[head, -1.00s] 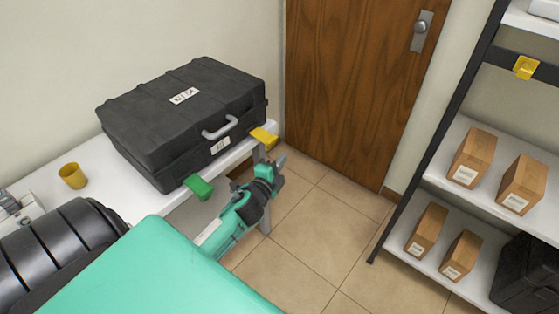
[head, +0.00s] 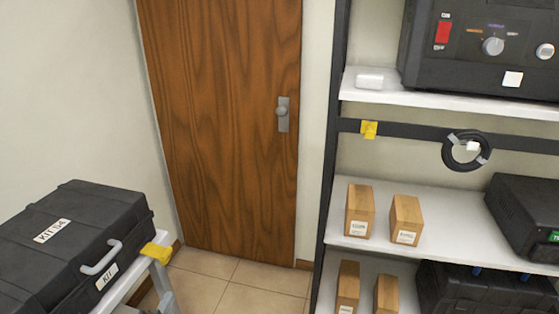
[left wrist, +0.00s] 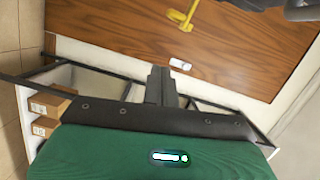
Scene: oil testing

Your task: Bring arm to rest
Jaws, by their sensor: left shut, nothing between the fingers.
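My left gripper (left wrist: 160,85) shows in the left wrist view. Its dark fingers are together at the middle, above its green and black body, with nothing seen between them. They point toward the brown wooden door, which also shows in the head view (head: 225,120). In the head view neither gripper is in the picture. My right gripper is in none of these views.
A black case (head: 75,245) with a grey handle lies on the white table at lower left, near a yellow clip (head: 157,252). A shelf rack (head: 440,178) with cardboard boxes (head: 359,210), a cable coil (head: 467,150) and black equipment stands at right. Tiled floor (head: 230,275) between them is clear.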

